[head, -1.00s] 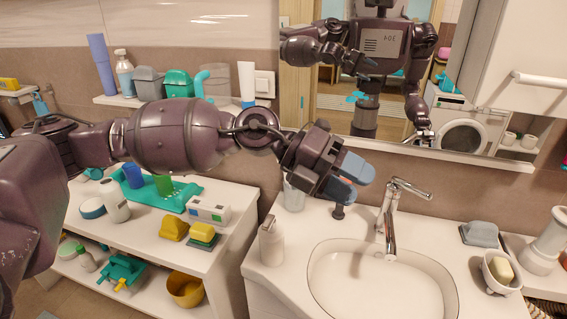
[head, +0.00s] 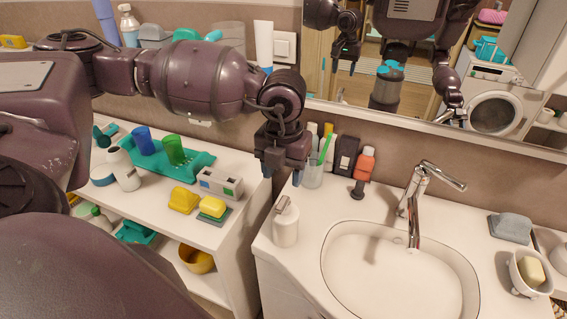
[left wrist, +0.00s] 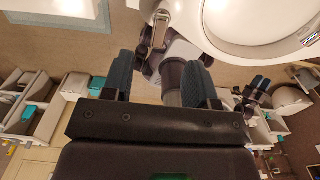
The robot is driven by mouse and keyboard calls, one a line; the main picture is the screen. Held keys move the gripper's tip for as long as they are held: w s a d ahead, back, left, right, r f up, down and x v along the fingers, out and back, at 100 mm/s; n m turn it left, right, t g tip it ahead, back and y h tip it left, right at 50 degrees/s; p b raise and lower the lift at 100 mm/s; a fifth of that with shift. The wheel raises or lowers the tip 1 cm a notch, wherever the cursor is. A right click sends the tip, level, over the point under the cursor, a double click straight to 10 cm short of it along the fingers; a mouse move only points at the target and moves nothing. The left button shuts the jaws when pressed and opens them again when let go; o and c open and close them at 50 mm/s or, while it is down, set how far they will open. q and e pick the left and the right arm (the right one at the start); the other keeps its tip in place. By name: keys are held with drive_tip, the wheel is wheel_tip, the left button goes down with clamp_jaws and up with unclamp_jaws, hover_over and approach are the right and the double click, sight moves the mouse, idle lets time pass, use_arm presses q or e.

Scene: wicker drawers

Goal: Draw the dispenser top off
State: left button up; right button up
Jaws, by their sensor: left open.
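The soap dispenser (head: 285,228) is a white bottle standing upright at the left of the sink counter, with its grey pump top (head: 282,204) on it. My left gripper (head: 284,178) is open and empty, fingers pointing down, above and slightly behind the dispenser in the head view, apart from it. In the left wrist view the two blue-grey fingers (left wrist: 160,82) stand wide apart with nothing held between them. I cannot make out the dispenser there. My right arm shows only small, as a mirror reflection in the head view.
The sink basin (head: 400,262) and chrome faucet (head: 412,205) are right of the dispenser. A glass with toothbrushes (head: 313,172) and an orange-and-dark bottle (head: 363,170) stand behind it. A lower white cabinet (head: 150,200) with several items is at left. The mirror (head: 400,60) hangs behind.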

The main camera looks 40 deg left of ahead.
sight(283, 201)
use_arm(q)
wheel_tip(283, 201, down, 9)
drive_tip(key=shift+f+p, duration=0.1)
drive_tip(key=shift+p, duration=0.2)
drive_tip(key=c, duration=0.9)
